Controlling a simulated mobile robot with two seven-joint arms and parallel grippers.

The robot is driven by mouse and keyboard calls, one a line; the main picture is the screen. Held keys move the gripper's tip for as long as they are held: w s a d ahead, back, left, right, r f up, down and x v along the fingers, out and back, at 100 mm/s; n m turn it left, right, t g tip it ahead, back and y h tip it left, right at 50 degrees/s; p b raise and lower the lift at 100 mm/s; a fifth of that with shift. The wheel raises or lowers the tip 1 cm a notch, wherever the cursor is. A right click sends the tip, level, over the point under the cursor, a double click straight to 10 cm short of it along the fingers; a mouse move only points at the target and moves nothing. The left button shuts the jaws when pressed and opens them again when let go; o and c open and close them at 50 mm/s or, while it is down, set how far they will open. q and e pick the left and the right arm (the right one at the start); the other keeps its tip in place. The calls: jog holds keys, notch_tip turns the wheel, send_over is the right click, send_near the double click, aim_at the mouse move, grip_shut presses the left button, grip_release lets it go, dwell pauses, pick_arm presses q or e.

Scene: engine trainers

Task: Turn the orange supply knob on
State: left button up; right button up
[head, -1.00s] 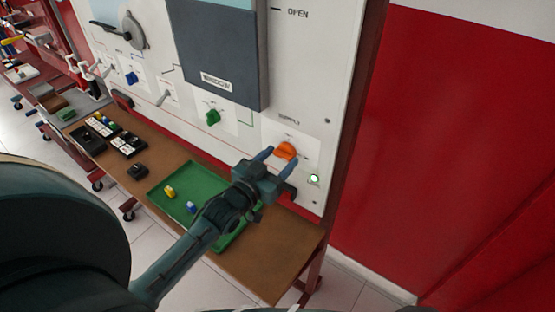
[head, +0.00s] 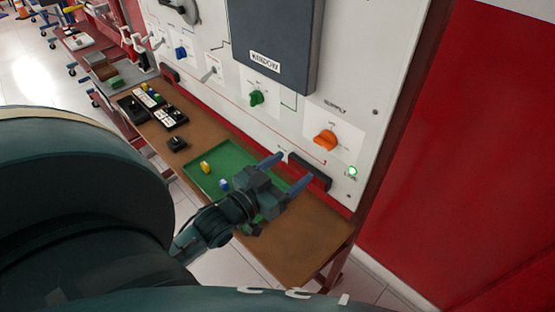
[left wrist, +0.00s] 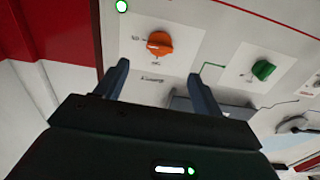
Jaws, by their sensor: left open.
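The orange supply knob (head: 326,140) sits on a white plate at the lower right of the upright panel. Its handle lies roughly sideways in the head view. In the left wrist view the knob (left wrist: 160,43) shows upside down, its handle towards a small label at its left that seems to read ON. My left gripper (head: 294,169) is open and empty, below and left of the knob and apart from it. In the left wrist view its two fingers (left wrist: 158,71) are spread, with the knob beyond the tips. My right gripper is not in view.
A lit green lamp (head: 352,171) is below right of the knob. A green knob (head: 257,97) and a blue knob (head: 181,53) are further left. A green tray (head: 199,179) with small pieces stands on the brown bench (head: 310,240).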

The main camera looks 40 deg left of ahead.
pick_arm(q)
jog(key=shift+s+a, duration=0.2)
jog(key=shift+s, duration=1.35)
jog(key=s+d+f+g, duration=0.2)
jog(key=d+f, duration=0.3)
jog(key=f, duration=0.5)
jog(key=shift+s+g, duration=0.35)
jog(key=shift+g, duration=0.55)
jog(key=s+d+f+g, duration=0.1)
jog(key=d+f, duration=0.1)
jog(key=s+d+f+g, duration=0.1)
jog(key=s+d+f, duration=0.1)
jog(key=f, duration=0.1)
jog(key=s+d+f+g, duration=0.2)
jog(key=f, duration=0.1)
jog(key=shift+d+f+m, duration=0.1)
jog(key=shift+d+m, duration=0.1)
jog(key=shift+m, duration=0.2)
